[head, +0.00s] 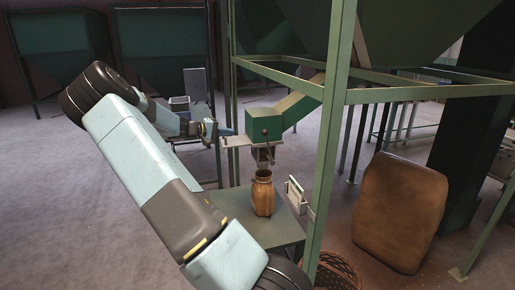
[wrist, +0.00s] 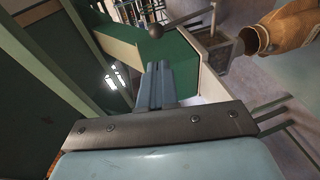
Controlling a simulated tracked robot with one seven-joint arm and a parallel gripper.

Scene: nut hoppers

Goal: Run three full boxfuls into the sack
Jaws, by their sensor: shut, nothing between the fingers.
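The green measuring box (head: 264,121) hangs under the sloping green chute (head: 299,103); it also shows in the wrist view (wrist: 190,68). A lever with a dark ball knob (wrist: 155,31) is on it, beyond my fingertips. A pale plate (head: 237,143) sticks out to the left below the box. The brown sack (head: 263,197) stands open-mouthed and upright below the outlet (head: 264,156); its neck shows in the wrist view (wrist: 283,30). My gripper (head: 229,132) is shut and empty, left of the box, its fingers (wrist: 158,68) near the green wall. Contact cannot be told. The fill inside box and sack is hidden.
The sack stands on a dark table (head: 232,203). A green frame post (head: 329,145) rises at the right. A small white holder (head: 296,194) is beside it. A large full brown sack (head: 400,212) leans behind, and a wicker basket (head: 337,272) is in front.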

